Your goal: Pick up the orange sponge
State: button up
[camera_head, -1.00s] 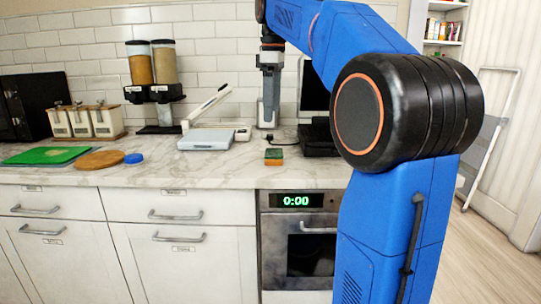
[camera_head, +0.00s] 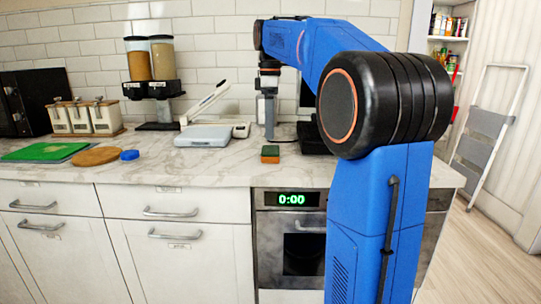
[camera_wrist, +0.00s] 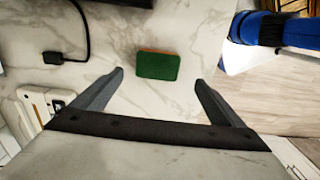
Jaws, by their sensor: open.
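The sponge (camera_head: 270,154) lies on the marble counter (camera_head: 215,166), above the oven; it has an orange body with a green top layer. In the wrist view the sponge (camera_wrist: 158,65) shows mostly its green face, with a thin orange edge along the far side. My gripper (camera_wrist: 160,78) is open and empty, its two fingers spread wide to the left and right of the sponge in the picture. In the head view my gripper (camera_head: 268,125) points down behind the sponge, near the back of the counter. I cannot tell its exact height above the counter.
A white-grey scale-like appliance (camera_head: 205,136) stands left of the sponge, and a dark object (camera_head: 313,139) stands to its right. A green cutting board (camera_head: 45,151), a round wooden board (camera_head: 97,156) and a blue lid (camera_head: 130,155) lie farther left. The counter around the sponge is bare.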

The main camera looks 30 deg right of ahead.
aim_at(271, 150)
jog(key=shift+w+d+f, duration=0.1)
jog(key=shift+f, duration=1.75)
jog(key=shift+w+d+f, duration=0.1)
jog(key=shift+f, duration=1.75)
jog(key=c, duration=1.2)
jog(key=shift+r, duration=0.15)
notch_tip(271, 150, up, 10)
jog(key=shift+o, duration=0.7)
